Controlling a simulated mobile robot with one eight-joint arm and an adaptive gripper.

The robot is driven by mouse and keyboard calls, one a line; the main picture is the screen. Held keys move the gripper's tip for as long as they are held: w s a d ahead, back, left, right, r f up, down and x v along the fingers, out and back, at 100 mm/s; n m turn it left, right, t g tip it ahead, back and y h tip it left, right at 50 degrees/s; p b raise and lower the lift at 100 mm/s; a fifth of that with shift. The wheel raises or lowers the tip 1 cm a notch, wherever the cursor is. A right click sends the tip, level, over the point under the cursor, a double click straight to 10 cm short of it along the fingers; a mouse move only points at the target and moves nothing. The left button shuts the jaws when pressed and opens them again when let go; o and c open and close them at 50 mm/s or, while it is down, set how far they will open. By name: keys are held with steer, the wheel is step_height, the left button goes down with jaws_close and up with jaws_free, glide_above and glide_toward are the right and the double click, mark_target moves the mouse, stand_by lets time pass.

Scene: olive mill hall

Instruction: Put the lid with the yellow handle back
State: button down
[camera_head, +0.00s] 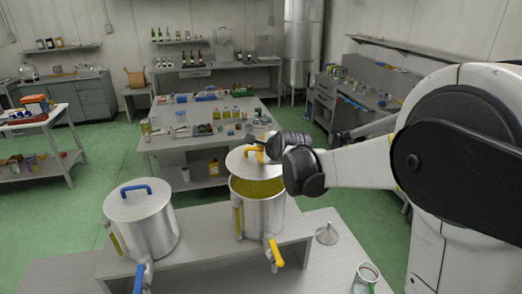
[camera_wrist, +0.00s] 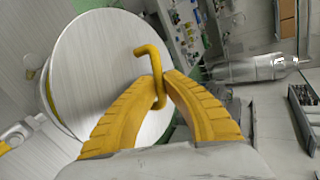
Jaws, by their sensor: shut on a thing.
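The round steel lid (camera_head: 240,163) with the yellow handle is held by my gripper (camera_wrist: 160,86). In the wrist view the lid (camera_wrist: 95,65) fills the left half, and both yellow fingers close on its bent yellow handle (camera_wrist: 148,52). In the head view my gripper (camera_head: 262,150) is partly hidden by my wrist. The lid hangs above the steel pot with the yellow tap (camera_head: 262,215), towards its back left. Yellow liquid (camera_head: 258,187) shows in the pot's open front part. The lid hides the back of the rim.
A second steel pot (camera_head: 150,230) stands to the left on the same raised grey stand (camera_head: 205,240), covered by a lid with a blue handle (camera_head: 134,188). A funnel (camera_head: 327,235) and a glass vessel (camera_head: 366,276) stand at right. A table (camera_head: 200,143) with bottles is behind.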

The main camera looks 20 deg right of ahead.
mark_target(262, 169)
steer(key=shift+s+f+b, duration=0.2)
steer(key=shift+f+b, duration=0.1)
steer(key=shift+f, duration=0.1)
steer(key=shift+f+b, duration=1.8)
steer(key=shift+f, duration=1.1)
steer(key=shift+f+b, duration=0.5)
steer(key=shift+f, duration=0.1)
steer(key=c, duration=1.5)
jaws_free()
steer(key=shift+c, duration=0.2)
steer(key=shift+r, duration=0.1)
